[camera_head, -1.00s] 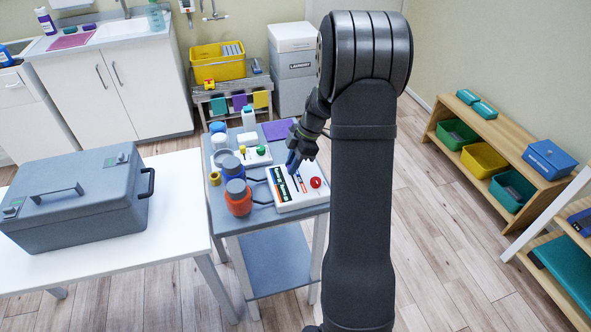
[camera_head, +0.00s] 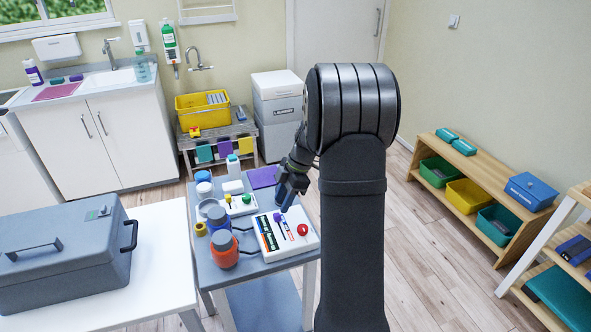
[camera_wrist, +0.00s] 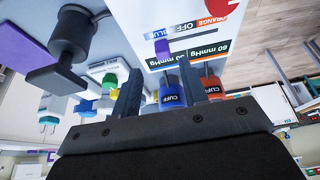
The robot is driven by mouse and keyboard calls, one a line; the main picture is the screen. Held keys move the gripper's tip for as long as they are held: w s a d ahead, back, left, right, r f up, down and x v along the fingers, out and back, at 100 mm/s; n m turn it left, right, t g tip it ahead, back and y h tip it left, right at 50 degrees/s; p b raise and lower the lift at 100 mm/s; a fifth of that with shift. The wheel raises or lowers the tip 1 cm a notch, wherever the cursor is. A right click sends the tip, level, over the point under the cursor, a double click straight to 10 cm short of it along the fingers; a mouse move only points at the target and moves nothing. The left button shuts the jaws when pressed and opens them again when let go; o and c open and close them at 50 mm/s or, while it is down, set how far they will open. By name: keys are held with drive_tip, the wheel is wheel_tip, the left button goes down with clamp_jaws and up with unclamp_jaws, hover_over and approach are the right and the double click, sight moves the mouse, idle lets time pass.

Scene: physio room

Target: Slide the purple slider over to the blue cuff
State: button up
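The white control panel (camera_head: 268,240) lies on the small grey table, with a red knob (camera_head: 303,230). Its purple slider (camera_head: 277,217) is a small knob; in the wrist view the purple slider (camera_wrist: 162,47) stands at the end of its slot beside the printed word BLUE, away from OFF and ORANGE. The blue cuff (camera_head: 217,227) is on a dark-topped cylinder left of the panel; the wrist view shows the blue cuff (camera_wrist: 170,98) with a CUFF label. My gripper (camera_head: 284,203) is above the panel's far edge, its fingers (camera_wrist: 158,84) apart and empty.
The orange cuff (camera_head: 224,256) stands just in front of the blue one, hoses running to the panel. A smaller panel with green and yellow knobs (camera_head: 238,202), bottles and a purple mat (camera_head: 262,177) are behind. A grey case (camera_head: 60,255) sits on the white table at left.

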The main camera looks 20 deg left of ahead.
sight(277, 214)
drive_tip(key=v, duration=1.3)
drive_tip(key=shift+f, duration=0.1)
drive_tip(key=x, duration=1.7)
drive_tip(key=shift+f, duration=0.15)
